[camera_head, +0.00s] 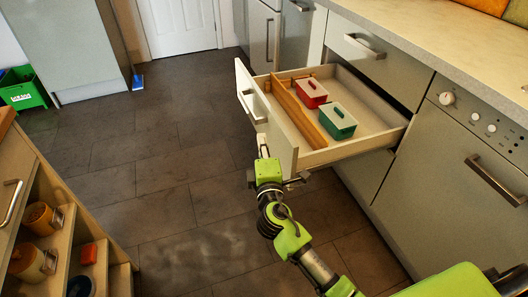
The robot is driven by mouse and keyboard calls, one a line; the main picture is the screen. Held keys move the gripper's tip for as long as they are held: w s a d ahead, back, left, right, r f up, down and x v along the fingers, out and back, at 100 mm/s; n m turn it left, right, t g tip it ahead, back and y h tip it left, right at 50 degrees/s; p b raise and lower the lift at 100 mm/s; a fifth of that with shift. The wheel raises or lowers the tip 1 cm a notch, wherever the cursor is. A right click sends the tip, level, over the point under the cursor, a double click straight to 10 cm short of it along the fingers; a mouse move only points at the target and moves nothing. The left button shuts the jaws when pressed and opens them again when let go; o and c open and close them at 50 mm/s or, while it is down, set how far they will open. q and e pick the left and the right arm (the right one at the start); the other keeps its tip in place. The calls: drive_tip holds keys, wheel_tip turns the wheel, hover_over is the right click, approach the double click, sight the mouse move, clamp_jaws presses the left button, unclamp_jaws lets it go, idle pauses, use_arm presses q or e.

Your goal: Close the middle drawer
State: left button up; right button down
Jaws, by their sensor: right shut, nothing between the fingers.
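The middle drawer (372,101) is pulled far out of the grey cabinet, below a closed top drawer. Its light front panel (280,128) faces left and carries a metal handle (246,106). My right gripper (262,143) is shut and empty, at the outer face of the front panel near the handle's lower end. I cannot tell whether it touches the panel. My left gripper is not in view.
The closed top drawer (356,52) sits under the countertop (440,38). An oven (460,190) with knobs is at the right. A wooden shelf unit (62,240) with jars stands at the lower left. The tiled floor (160,170) between is clear. A green crate (22,92) is far left.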

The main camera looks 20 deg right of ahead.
sight(274, 132)
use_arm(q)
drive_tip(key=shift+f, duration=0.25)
use_arm(e)
drive_tip(key=shift+w+d, duration=0.5)
drive_tip(key=shift+d, duration=0.25)
drive_tip(key=shift+w+d, duration=0.5)
drive_tip(key=shift+d, duration=0.3)
drive_tip(key=shift+w+d, duration=0.5)
drive_tip(key=shift+d, duration=0.25)
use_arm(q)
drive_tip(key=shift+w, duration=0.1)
